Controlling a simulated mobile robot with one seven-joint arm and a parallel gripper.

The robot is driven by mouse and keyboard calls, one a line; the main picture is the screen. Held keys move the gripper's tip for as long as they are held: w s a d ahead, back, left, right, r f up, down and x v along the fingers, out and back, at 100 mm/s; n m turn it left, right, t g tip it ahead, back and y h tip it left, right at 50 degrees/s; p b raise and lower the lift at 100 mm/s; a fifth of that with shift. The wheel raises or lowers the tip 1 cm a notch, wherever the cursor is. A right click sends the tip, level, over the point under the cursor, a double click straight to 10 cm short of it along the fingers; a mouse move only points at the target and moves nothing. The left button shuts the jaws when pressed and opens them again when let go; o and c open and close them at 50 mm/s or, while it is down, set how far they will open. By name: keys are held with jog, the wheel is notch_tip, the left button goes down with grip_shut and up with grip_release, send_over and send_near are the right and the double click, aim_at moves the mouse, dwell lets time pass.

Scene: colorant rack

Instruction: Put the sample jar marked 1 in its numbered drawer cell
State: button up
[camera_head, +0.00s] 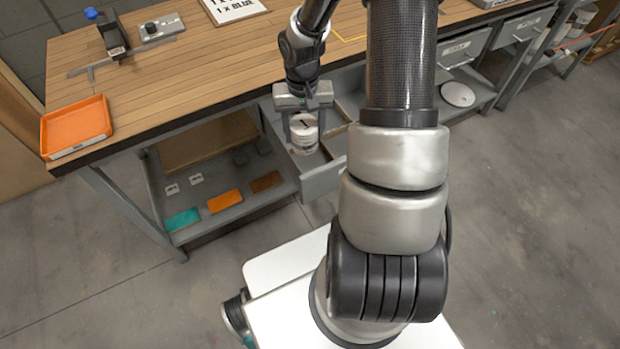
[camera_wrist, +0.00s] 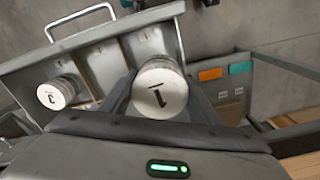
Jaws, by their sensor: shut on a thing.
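The white-lidded jar marked 1 (camera_head: 304,136) is held upright between the fingers of my gripper (camera_head: 304,122), over the open drawer (camera_head: 322,181). In the wrist view its lid (camera_wrist: 158,92) faces the camera, with the fingers on either side. The drawer (camera_wrist: 118,28) shows there too, with its handle, divider walls and several cells. Cells near jar 1 look empty. I cannot tell whether the held jar's base touches the drawer floor, and cell numbers are not readable.
The wooden bench top (camera_head: 190,70) lies above the drawer, with an orange tray (camera_head: 76,126) at its left end. A lower shelf holds teal (camera_head: 182,219), orange (camera_head: 225,201) and brown pieces. Another drawer (camera_head: 465,47) and a white round lid (camera_head: 457,95) are at the right.

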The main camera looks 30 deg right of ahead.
jog(key=shift+w+d+f+m+b, duration=0.1)
jog(key=shift+d+f+m+b, duration=0.3)
jog(key=shift+d+f+b, duration=0.4)
jog(key=f+b, duration=0.2)
jog(key=f, duration=0.7)
jog(key=shift+d+f, duration=0.15)
jog(key=shift+d, duration=0.05)
jog(key=shift+f, duration=0.15)
jog(key=o, duration=0.9)
notch_tip(320, 180, up, 12)
jog(key=p, duration=0.3)
